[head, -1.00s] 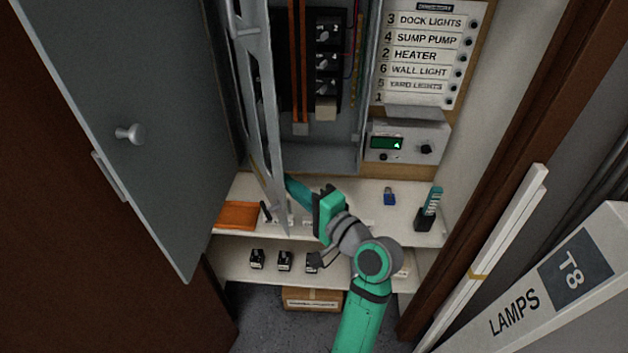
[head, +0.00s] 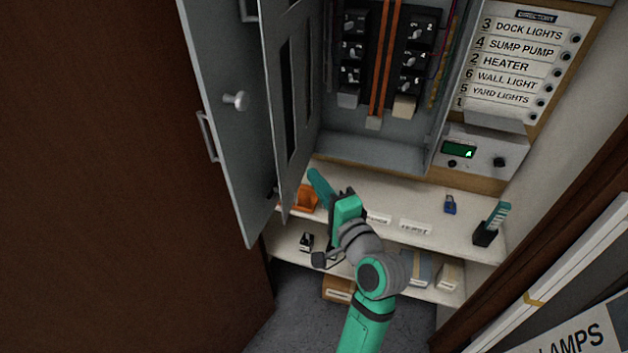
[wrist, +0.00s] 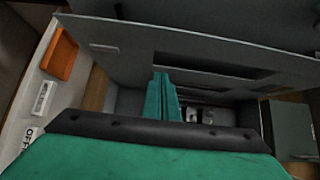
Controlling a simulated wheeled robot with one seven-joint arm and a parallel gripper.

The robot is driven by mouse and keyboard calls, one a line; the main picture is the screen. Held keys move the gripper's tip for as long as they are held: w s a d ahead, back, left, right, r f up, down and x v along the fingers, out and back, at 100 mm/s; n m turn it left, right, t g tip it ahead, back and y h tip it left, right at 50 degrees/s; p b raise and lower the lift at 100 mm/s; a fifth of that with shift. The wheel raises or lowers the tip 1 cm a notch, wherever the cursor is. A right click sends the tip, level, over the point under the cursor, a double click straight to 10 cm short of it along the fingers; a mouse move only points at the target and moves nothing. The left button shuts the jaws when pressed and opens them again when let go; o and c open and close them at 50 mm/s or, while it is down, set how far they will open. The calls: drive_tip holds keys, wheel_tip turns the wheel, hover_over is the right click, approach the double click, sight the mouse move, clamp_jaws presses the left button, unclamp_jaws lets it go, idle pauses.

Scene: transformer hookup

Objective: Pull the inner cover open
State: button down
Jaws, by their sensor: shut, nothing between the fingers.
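The inner cover (head: 298,60), a grey panel with long slots, stands swung open on the left side of the electrical cabinet (head: 375,155), close beside the outer door (head: 235,150). The breakers behind it are exposed. My gripper (head: 318,178) is shut and empty, its teal fingers at the cabinet-facing side of the cover near its lower part. In the wrist view the fingers (wrist: 162,85) point at the slotted cover (wrist: 120,45). I cannot tell whether they touch it.
A grey control box (head: 472,158) is on the right. A long lamp box (head: 575,345) stands at lower right.

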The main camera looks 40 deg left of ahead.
drive_tip(key=shift+w+d, duration=0.1)
drive_tip(key=s+v, duration=0.1)
drive_tip(key=v, duration=1)
drive_tip(key=s+a+f+n+h, duration=0.1)
drive_tip(key=a+f+n+h, duration=0.25)
drive_tip(key=f, duration=0.35)
drive_tip(key=s+a+f+n+t+h, duration=0.1)
drive_tip(key=a+f+n+h, duration=0.3)
drive_tip(key=f, duration=0.4)
drive_tip(key=s+a+f+n+h, duration=0.1)
drive_tip(key=a+f+n+h, duration=0.2)
drive_tip(key=a+f, duration=0.3)
drive_tip(key=s+a+r+n+t+h, duration=0.1)
drive_tip(key=s+r+n+t, duration=0.2)
drive_tip(key=s+n+t, duration=0.35)
drive_tip(key=s+r+n+t+h, duration=0.1)
drive_tip(key=s+r+n+t, duration=0.2)
drive_tip(key=s+n, duration=0.65)
drive_tip(key=w+a+m, duration=0.1)
drive_tip(key=w+a, duration=0.3)
drive_tip(key=w, duration=1.3)
drive_tip(key=shift+w+a+r, duration=0.2)
